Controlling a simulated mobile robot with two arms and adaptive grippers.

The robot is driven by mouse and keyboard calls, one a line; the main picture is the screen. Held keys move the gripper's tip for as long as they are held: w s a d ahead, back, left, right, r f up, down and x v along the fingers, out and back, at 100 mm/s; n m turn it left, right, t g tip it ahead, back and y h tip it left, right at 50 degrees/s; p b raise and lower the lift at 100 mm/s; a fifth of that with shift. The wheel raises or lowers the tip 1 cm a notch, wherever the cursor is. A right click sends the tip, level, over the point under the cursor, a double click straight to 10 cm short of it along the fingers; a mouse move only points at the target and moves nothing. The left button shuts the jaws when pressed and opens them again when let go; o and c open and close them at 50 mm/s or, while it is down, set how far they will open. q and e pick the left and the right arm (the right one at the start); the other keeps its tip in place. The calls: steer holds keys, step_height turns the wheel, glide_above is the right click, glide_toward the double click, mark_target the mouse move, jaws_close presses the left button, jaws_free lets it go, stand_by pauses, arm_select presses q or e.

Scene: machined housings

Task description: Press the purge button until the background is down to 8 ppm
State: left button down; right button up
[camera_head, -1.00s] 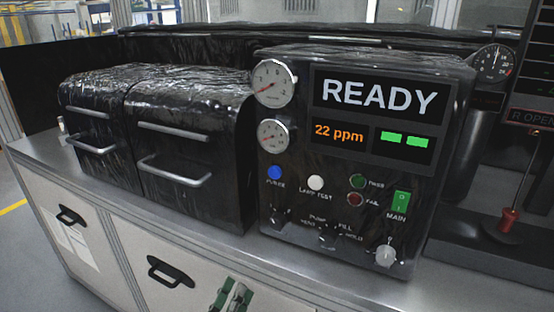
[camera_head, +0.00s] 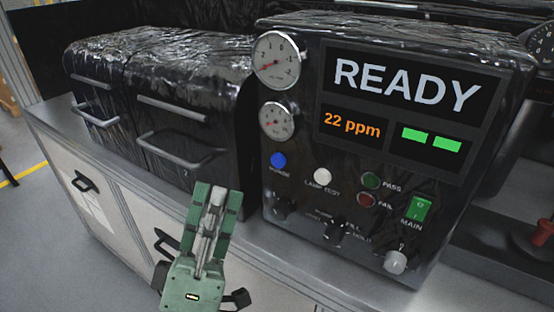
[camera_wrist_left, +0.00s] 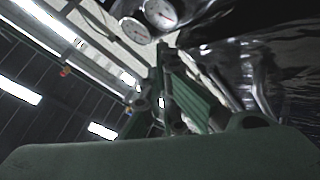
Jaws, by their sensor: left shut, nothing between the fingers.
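The blue purge button (camera_head: 278,160) is on the left of the black test unit's front panel (camera_head: 300,215), under two round gauges. The display (camera_head: 408,88) reads READY, with 22 ppm in orange and two green bars. My left gripper (camera_head: 218,192) is green, shut and empty. It points up in front of the bench, below and left of the purge button and apart from it. In the left wrist view the gripper's fingers (camera_wrist_left: 163,75) show, with the two gauges (camera_wrist_left: 160,14) beyond them; the button cannot be made out there. My right gripper is not in view.
A white lamp test button (camera_head: 323,175), pass and fail lamps (camera_head: 370,190), a green main switch (camera_head: 415,209) and several knobs share the panel. Two black wrapped housings with handles (camera_head: 185,155) stand to the left. A red-handled part (camera_head: 543,232) stands at right.

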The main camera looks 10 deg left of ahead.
mark_target(278, 161)
arm_select(q)
steer(key=w+d, duration=0.3)
steer(key=w, duration=0.5)
steer(key=shift+w, duration=0.25)
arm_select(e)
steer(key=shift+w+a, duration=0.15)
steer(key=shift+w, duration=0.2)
arm_select(q)
steer(key=shift+d, duration=0.1)
stand_by(0.9)
steer(key=shift+w+d, duration=0.1)
steer(key=shift+w, duration=0.3)
steer(key=shift+w+d, duration=0.15)
steer(key=shift+w, duration=0.2)
stand_by(0.6)
steer(key=shift+s, duration=0.1)
steer(key=shift+s+a, duration=0.3)
steer(key=shift+s, duration=0.4)
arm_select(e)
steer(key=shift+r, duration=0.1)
arm_select(q)
steer(key=shift+f, duration=0.1)
